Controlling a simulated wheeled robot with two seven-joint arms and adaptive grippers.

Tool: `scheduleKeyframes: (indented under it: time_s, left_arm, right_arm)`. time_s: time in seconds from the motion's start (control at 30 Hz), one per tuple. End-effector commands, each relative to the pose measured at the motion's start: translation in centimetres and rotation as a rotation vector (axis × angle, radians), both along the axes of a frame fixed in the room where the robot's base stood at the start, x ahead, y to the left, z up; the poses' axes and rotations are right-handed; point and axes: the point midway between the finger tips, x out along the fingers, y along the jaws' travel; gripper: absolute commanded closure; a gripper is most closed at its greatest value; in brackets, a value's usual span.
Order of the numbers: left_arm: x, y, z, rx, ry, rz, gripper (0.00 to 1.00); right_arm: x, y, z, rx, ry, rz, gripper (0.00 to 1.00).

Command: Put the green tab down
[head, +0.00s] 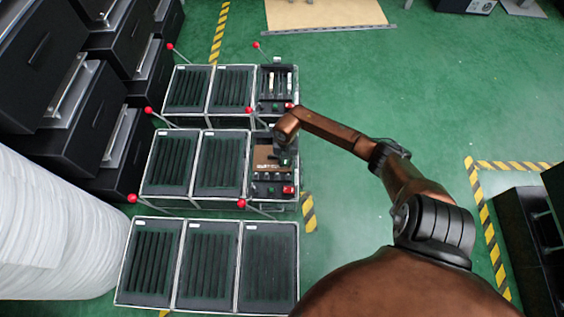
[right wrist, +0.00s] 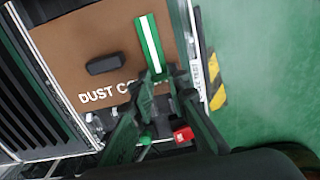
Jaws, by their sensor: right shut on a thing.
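The green tab (right wrist: 149,42) is a narrow green strip with a white stripe in the right wrist view. It shows against a brown panel (right wrist: 85,50) with the partly hidden lettering "DUST CO". My right gripper (right wrist: 162,80) is shut on the lower end of the tab; its fingers hide that end. In the head view my right gripper (head: 284,152) is over the right part of the middle fixture, by the brown panel (head: 265,157); the tab is too small to make out there. My left gripper is not in view.
A red button (right wrist: 183,134) and a green button (right wrist: 146,139) sit below the panel. Red-knobbed levers (head: 248,110) stick up around the fixtures. Black cabinets (head: 75,110) and a white wrapped roll (head: 50,230) stand at left. Green floor (head: 350,235) is open at right.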

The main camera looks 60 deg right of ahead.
Motion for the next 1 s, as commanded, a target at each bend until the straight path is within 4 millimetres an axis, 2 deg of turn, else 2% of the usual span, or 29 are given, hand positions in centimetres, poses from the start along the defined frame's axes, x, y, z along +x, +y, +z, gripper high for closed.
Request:
scheduleKeyframes:
  time_s: [0.37,0.4,0.63,0.87,1.0]
  left_arm:
    - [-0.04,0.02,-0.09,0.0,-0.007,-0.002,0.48]
    - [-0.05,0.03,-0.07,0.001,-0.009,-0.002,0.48]
    - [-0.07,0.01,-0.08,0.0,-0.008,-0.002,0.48]
    - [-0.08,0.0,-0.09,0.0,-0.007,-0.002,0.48]
    - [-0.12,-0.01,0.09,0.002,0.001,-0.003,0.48]
  right_arm:
    - [0.08,-0.04,-0.27,-0.001,-0.003,0.0,0.92]
    - [0.09,-0.03,-0.22,-0.001,-0.003,0.0,0.83]
    - [0.07,-0.03,-0.18,0.0,-0.002,0.0,0.68]
    - [0.07,-0.02,-0.18,0.0,-0.002,0.0,0.68]
    - [0.09,-0.03,0.47,-0.001,-0.003,0.001,0.68]
